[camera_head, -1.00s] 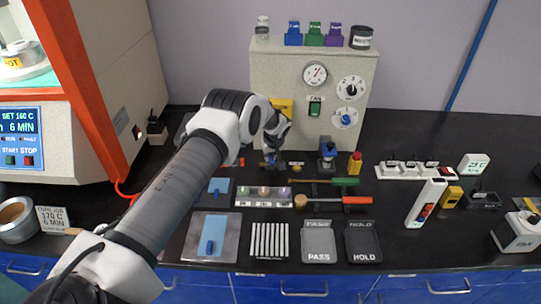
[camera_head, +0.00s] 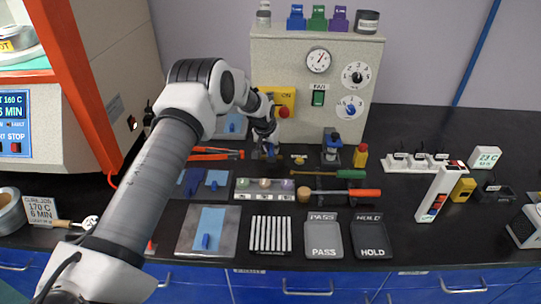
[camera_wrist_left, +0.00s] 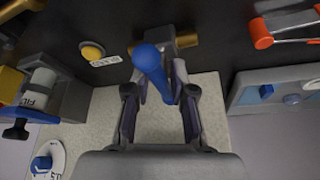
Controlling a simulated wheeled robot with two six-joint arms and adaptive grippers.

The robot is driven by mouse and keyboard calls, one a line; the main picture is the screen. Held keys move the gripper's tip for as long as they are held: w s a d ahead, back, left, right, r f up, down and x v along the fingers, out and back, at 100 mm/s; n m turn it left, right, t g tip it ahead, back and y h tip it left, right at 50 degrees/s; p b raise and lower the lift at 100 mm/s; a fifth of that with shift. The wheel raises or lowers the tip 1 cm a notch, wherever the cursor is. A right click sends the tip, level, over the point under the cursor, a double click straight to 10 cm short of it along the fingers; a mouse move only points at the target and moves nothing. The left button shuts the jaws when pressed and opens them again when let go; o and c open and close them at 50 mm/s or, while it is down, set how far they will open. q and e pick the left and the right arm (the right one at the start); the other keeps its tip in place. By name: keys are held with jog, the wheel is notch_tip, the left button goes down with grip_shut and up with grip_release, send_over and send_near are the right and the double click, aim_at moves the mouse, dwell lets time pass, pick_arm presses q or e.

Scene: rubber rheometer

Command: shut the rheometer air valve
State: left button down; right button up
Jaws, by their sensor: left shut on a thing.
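My left gripper (camera_head: 267,150) is in front of the lower left part of the beige control panel (camera_head: 300,130), low over the bench. In the left wrist view, the left gripper (camera_wrist_left: 159,103) has its fingers on both sides of a blue lever (camera_wrist_left: 152,70) and is shut on it. The lever belongs to the brass air valve (camera_wrist_left: 184,42). It lies roughly crosswise to the brass piece seen there. The gripper hides most of the valve in the head view. My right gripper is not in view.
The rheometer (camera_head: 100,90) stands at the left. Red-handled pliers (camera_head: 215,153), a rack (camera_head: 264,196) and trays (camera_head: 323,240) lie around. Bare bench shows at the back right.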

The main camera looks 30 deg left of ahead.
pick_arm(q)
jog(key=c, duration=1.9)
grip_release()
jog(key=m+b, duration=0.1)
jog(key=b, duration=0.1)
jog(key=m+h+b, duration=0.1)
jog(key=m+b, duration=0.1)
jog(key=shift+f, duration=0.3)
jog(key=shift+o, duration=1)
jog(key=shift+w+r+m+h+b, duration=0.15)
jog(key=shift+m+h+b, duration=0.1)
jog(key=shift+m+b, duration=0.35)
jog(key=shift+s+r+m+h+b, duration=0.1)
jog(key=shift+m+h+b, duration=0.15)
jog(key=shift+m+b, duration=0.3)
jog(key=o, duration=1.1)
jog(key=shift+w, duration=0.1)
jog(key=shift+r, duration=0.1)
jog(key=v, duration=1.2)
jog(key=shift+d, duration=0.1)
